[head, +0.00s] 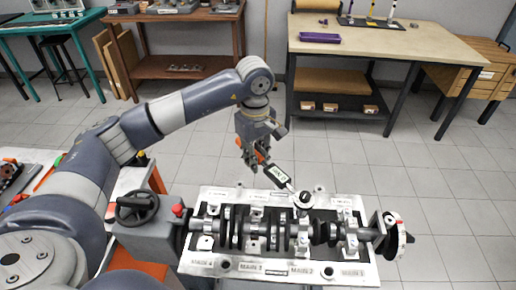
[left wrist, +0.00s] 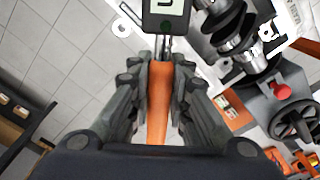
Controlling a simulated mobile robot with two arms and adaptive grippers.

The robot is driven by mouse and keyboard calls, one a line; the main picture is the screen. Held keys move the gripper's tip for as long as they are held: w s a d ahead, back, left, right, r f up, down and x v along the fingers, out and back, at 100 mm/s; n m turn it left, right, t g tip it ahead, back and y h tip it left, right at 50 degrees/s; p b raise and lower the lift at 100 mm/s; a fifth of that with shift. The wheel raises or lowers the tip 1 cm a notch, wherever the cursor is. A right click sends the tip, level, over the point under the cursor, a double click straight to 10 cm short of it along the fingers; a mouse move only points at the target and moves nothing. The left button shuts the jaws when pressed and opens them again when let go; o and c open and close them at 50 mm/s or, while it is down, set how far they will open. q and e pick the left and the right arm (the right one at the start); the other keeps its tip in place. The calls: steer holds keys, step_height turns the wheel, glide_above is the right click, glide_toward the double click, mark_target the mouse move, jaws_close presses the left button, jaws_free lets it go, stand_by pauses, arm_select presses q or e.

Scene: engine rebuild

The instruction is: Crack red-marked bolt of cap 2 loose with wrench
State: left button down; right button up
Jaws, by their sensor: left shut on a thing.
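My left gripper (head: 255,150) is shut on the orange handle of a wrench with a digital display (head: 280,177). The wrench slants down to the right, and its round dark head (head: 303,199) is over the far side of the engine block (head: 215,265), near the MAIN 2 position. I cannot tell whether the head sits on a bolt. In the left wrist view the orange handle (left wrist: 160,105) lies between both fingers. Cap 2 (head: 301,243) straddles the crankshaft (head: 270,228) above the MAIN 2 label. No red bolt mark is clear. My right gripper is out of view.
A grey unit with a black handwheel (head: 137,208) and red knob stands left of the block. A disc with red marks (head: 397,235) is at the crankshaft's right end. Workbenches (head: 385,45) stand at the back, with open floor between.

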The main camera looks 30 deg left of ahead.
arm_select(q)
steer(key=a+n, duration=0.1)
steer(key=w+a+n, duration=0.1)
steer(key=shift+w+a+f+n, duration=0.15)
steer(key=shift+w+n, duration=0.15)
steer(key=shift+n, duration=0.1)
steer(key=shift+w+f, duration=0.1)
steer(key=shift+f, duration=0.1)
steer(key=shift+f+b, duration=0.4)
steer(key=shift+f, duration=0.1)
step_height(320, 180, down, 3)
steer(key=shift+f+b, duration=0.2)
steer(key=shift+b, duration=0.85)
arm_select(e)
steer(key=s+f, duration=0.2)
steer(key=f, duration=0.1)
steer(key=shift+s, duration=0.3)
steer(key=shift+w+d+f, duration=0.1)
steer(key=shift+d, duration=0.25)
arm_select(q)
steer(key=shift+f+b, duration=0.4)
steer(key=shift+b, duration=0.1)
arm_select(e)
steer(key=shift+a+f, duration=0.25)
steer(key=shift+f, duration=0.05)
